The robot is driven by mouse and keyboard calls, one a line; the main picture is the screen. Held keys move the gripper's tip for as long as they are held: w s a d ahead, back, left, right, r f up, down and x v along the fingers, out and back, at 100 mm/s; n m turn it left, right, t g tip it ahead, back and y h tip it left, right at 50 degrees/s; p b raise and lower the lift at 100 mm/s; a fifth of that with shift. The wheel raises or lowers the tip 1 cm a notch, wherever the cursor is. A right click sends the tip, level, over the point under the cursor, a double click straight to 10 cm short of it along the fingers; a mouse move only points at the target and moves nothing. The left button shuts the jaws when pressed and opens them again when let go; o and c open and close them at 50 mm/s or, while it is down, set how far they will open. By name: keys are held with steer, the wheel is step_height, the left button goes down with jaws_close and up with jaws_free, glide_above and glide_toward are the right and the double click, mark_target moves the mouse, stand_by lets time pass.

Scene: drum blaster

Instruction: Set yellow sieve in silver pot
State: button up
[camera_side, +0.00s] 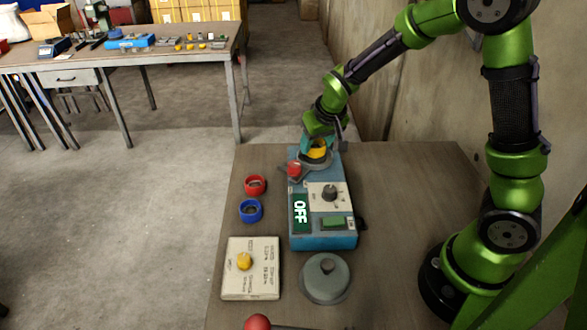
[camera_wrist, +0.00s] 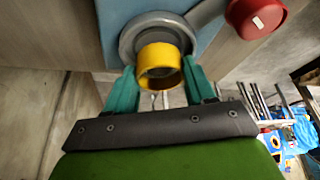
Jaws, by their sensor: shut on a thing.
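The yellow sieve (camera_side: 317,149) is a short ring held in my gripper (camera_side: 318,144), close above the silver pot (camera_side: 316,165) at the far end of the blue machine. In the wrist view the teal fingers of my gripper (camera_wrist: 158,66) are on either side of the yellow sieve (camera_wrist: 160,70). Beyond it shows the round grey rim of the silver pot (camera_wrist: 128,42), partly covered by the sieve. The sieve looks off-centre over the pot in that view. I cannot tell whether it touches the pot.
The blue machine (camera_side: 325,241) has a dial and an "OFF" display. A red part (camera_side: 294,169) is beside the pot. Red (camera_side: 255,185) and blue (camera_side: 250,211) rings, a pale box (camera_side: 264,282) with a yellow knob, and a grey lid (camera_side: 325,280) are on the table.

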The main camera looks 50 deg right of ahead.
steer(key=shift+f, duration=0.8)
stand_by(1.4)
steer(key=o, duration=1.2)
steer(key=shift+c, duration=0.8)
steer(key=shift+r, duration=0.25)
steer(key=shift+o, duration=0.9)
steer(key=shift+r, duration=2.8)
